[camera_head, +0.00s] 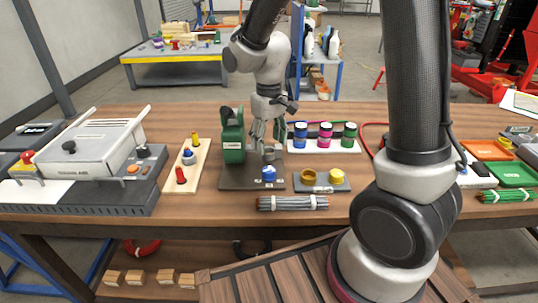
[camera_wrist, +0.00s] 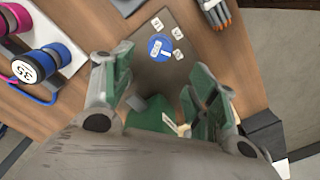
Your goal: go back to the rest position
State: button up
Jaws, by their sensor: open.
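My gripper (camera_head: 265,142) is open with nothing held between its fingers. It points down over the dark base plate (camera_head: 234,181) of the pump skid, just right of the green pump body (camera_head: 232,138) in the head view. A blue round knob (camera_head: 269,172) sits on the plate in front of it. In the wrist view the open fingers of my gripper (camera_wrist: 165,82) stand either side of the view's middle. The blue knob (camera_wrist: 160,47) lies beyond them, and green casing (camera_wrist: 150,115) shows between and below them. I cannot tell whether any finger touches the casing.
A grey-white machine (camera_head: 92,150) stands at the left, beside a wooden board (camera_head: 187,165) with coloured pegs. Blue, pink and green spools (camera_head: 325,135) stand right of the plate. A tray with yellow cups (camera_head: 320,181) and a grey cable bundle (camera_head: 292,203) lie nearer the front.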

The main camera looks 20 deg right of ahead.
jog(key=shift+r, duration=0.9)
jog(key=s+d+r+m+t, duration=0.2)
jog(key=s+d+r, duration=0.5)
jog(key=s, duration=0.2)
jog(key=s+d+r+m+t, duration=0.1)
jog(key=s+d+r+t, duration=0.1)
jog(key=s+d+r, duration=0.6)
jog(key=shift+s+m, duration=0.4)
jog(key=shift+s, duration=0.65)
